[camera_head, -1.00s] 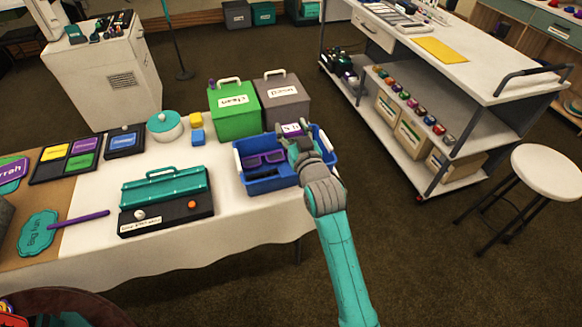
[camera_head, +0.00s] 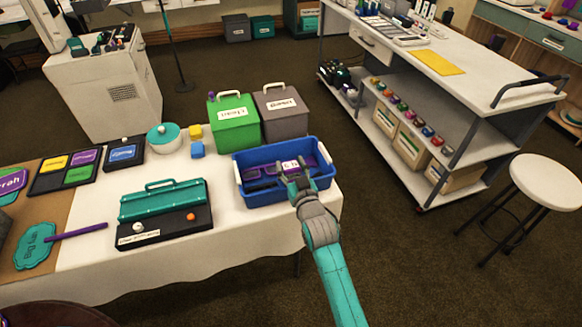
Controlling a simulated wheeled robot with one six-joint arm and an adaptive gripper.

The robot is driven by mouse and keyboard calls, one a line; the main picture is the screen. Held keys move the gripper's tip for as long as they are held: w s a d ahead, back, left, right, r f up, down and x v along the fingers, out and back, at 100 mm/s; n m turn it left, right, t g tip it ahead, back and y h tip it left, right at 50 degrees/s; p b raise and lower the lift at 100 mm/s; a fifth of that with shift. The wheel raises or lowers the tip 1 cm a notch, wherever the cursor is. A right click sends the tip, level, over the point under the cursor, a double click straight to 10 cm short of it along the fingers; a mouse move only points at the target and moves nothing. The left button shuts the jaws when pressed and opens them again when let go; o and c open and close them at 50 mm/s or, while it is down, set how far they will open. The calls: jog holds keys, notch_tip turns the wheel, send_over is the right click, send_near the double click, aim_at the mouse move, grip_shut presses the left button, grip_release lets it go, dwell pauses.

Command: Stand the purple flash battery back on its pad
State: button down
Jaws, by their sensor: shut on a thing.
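My gripper (camera_head: 291,178) is at the front right of the blue bin (camera_head: 262,196), with its fingers over the bin's opening. It is shut on a purple piece with a white label (camera_head: 291,164), which I take to be the purple flash battery. The fingers hide part of it, and I cannot tell whether it touches the bin. A dark tray (camera_head: 40,184) at the table's left holds yellow, purple and green squares; the purple square (camera_head: 87,156) is at its back right. I cannot tell which surface is the battery's pad.
Green (camera_head: 233,128) and grey (camera_head: 282,112) boxes stand behind the bin. A teal-lidded case (camera_head: 163,199) lies to its left. A white cart (camera_head: 480,85) and stool (camera_head: 548,181) stand right.

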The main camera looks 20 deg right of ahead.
jog(key=shift+f, duration=0.25)
jog(key=shift+c, duration=1.8)
grip_release()
jog(key=shift+f, duration=0.1)
jog(key=s+f, duration=0.1)
jog(key=s, duration=1)
jog(key=shift+a, duration=0.15)
jog(key=s+f+g, duration=0.1)
jog(key=s+f, duration=0.1)
jog(key=s, duration=1.5)
jog(key=s+f+g, duration=0.1)
jog(key=s+f, duration=0.1)
jog(key=s, duration=1.5)
jog(key=shift+s+f, duration=0.15)
jog(key=shift+o, duration=0.4)
jog(key=s+r+g, duration=0.1)
jog(key=s+r, duration=0.3)
jog(key=s, duration=0.4)
jog(key=shift+s+r, duration=0.2)
jog(key=shift+r, duration=0.05)
